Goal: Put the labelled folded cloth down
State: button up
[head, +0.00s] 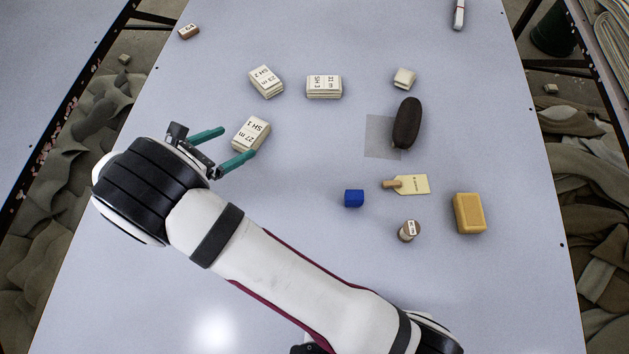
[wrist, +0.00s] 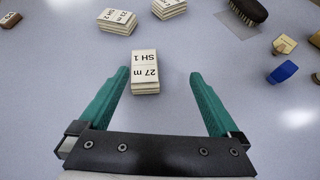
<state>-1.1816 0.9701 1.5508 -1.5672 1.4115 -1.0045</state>
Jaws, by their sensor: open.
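A folded cream cloth labelled "27 m SH 1" (head: 251,133) lies flat on the table, left of the middle in the head view. It also shows in the wrist view (wrist: 145,73), between and just ahead of my fingertips, nearer the left one. My gripper (head: 230,144) is open with its teal fingers apart; it also shows in the wrist view (wrist: 160,74). No finger is seen pressing on the cloth. Two more labelled folded cloths, "23 m SH 2" (head: 266,81) and "31 m SH 3" (head: 324,86), lie farther back.
A dark brush (head: 407,123) rests by a grey square (head: 379,137). A blue block (head: 354,198), a tagged wooden piece (head: 410,184), a spool (head: 409,231) and a yellow block (head: 469,213) lie to the right. The table's front left is clear.

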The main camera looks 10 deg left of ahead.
jog(key=s+d+r+m+g, duration=0.3)
jog(key=d+r+m+g, duration=0.25)
jog(key=d+m, duration=0.55)
jog(key=s+d+r+m+g, duration=0.2)
jog(key=d+r+m+g, duration=0.35)
jog(key=d, duration=0.95)
jog(key=s+d+r+m+y, duration=0.1)
jog(key=s+m+y, duration=0.2)
jog(key=s+m, duration=0.5)
jog(key=s+d+r+m+y, duration=0.2)
jog(key=s+m+y, duration=0.2)
jog(key=s+m, duration=0.4)
jog(key=m, duration=0.2)
jog(key=shift+s+d+m, duration=0.15)
jog(key=shift+s+m, duration=0.05)
jog(key=shift+m, duration=0.15)
jog(key=shift+o, duration=0.2)
